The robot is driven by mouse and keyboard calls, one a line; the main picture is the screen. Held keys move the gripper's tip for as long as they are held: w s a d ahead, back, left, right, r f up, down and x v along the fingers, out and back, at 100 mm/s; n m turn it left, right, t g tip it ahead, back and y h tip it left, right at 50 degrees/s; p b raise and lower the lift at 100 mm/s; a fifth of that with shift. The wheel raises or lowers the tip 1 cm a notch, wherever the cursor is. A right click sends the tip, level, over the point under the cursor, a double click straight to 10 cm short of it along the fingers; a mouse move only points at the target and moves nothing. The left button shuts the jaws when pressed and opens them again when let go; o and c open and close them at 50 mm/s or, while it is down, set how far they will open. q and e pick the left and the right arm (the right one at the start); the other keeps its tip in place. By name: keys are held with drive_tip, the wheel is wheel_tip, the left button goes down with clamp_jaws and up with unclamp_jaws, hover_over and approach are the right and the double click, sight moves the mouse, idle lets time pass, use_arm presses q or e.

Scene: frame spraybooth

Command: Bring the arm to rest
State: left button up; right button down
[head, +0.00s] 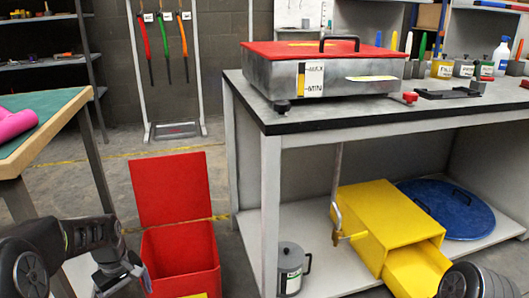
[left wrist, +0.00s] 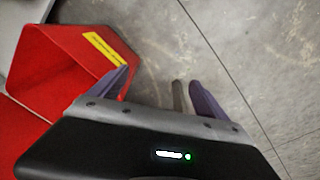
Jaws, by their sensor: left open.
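My left arm comes in from the lower left in the head view. Its gripper (head: 124,278) hangs low, pointing down, just left of an open red bin (head: 182,262) with its lid up. In the left wrist view the two purple-grey fingers (left wrist: 160,92) are apart, with bare floor beyond them. A thin grey bar shows between them; I cannot tell what it is. The red bin (left wrist: 62,70) lies left of the fingers there, with a yellow label on its rim. My right gripper is out of view.
A workbench (head: 330,118) carries a grey tank with a red lid (head: 310,48). Beneath it are a grey can (head: 291,270), a yellow box (head: 385,225) with its drawer out, and a blue round lid (head: 450,210). A green-topped table (head: 45,110) stands left. Floor behind the bin is clear.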

use_arm(q)
drive_tip(key=w+d+f+m+t+h, duration=0.1)
drive_tip(key=d+f+m+t, duration=0.15)
drive_tip(key=d+f, duration=0.35)
drive_tip(key=w+d+f+m+t, duration=0.1)
drive_tip(key=w+d+f+m, duration=0.1)
drive_tip(key=d+f+m, duration=0.35)
drive_tip(key=s+d+f+g+h, duration=0.1)
drive_tip(key=s+d+f, duration=0.3)
drive_tip(key=s+d, duration=0.3)
drive_tip(key=s+d+f+g+h+p, duration=0.1)
drive_tip(key=s+d+f, duration=0.35)
drive_tip(key=s, duration=0.35)
drive_tip(key=s+d+f+g+h, duration=0.1)
drive_tip(key=s+d+f, duration=0.3)
drive_tip(key=s+d, duration=0.35)
drive_tip(key=s+r+m+p, duration=0.1)
drive_tip(key=s+r+p, duration=0.2)
drive_tip(key=r+p, duration=3.1)
drive_tip(key=shift+d+r, duration=0.35)
drive_tip(key=shift+r, duration=0.1)
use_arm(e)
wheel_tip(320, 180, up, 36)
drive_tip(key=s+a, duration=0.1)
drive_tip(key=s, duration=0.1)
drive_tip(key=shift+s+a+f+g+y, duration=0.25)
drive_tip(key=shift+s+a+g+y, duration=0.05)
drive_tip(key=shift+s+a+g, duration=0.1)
